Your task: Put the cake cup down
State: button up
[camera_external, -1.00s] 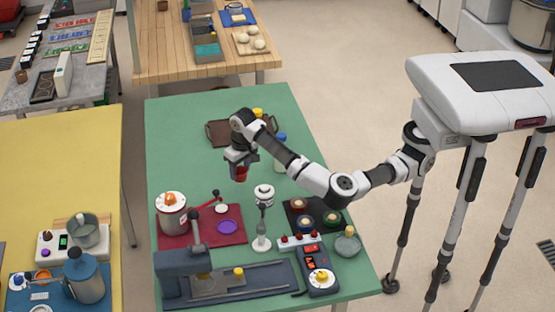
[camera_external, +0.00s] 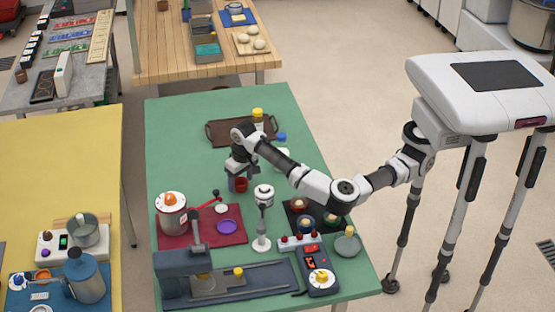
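The cake cup (camera_external: 242,185) is a small dark red cup at the middle of the green table (camera_external: 185,130). It is upright and low, at about the height of the tabletop. The view does not show clearly whether its base touches the table. My gripper (camera_external: 238,181) points down at the cup from above, with a dark finger at the cup's left side. It appears shut on the cup. My gripper hides the upper part of the cup.
A red mat (camera_external: 190,238) with a pot (camera_external: 171,213) and a purple dish (camera_external: 229,226) lies in front to the left. A white stand (camera_external: 261,243) is close in front. A brown tray (camera_external: 214,128) lies behind. The table's left side is clear.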

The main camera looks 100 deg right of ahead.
aim_at(244, 191)
jog(key=shift+r, duration=0.1)
notch_tip(244, 191, up, 12)
jog(key=a, duration=0.1)
jog(key=shift+s+a, duration=0.15)
jog(key=shift+s, duration=0.25)
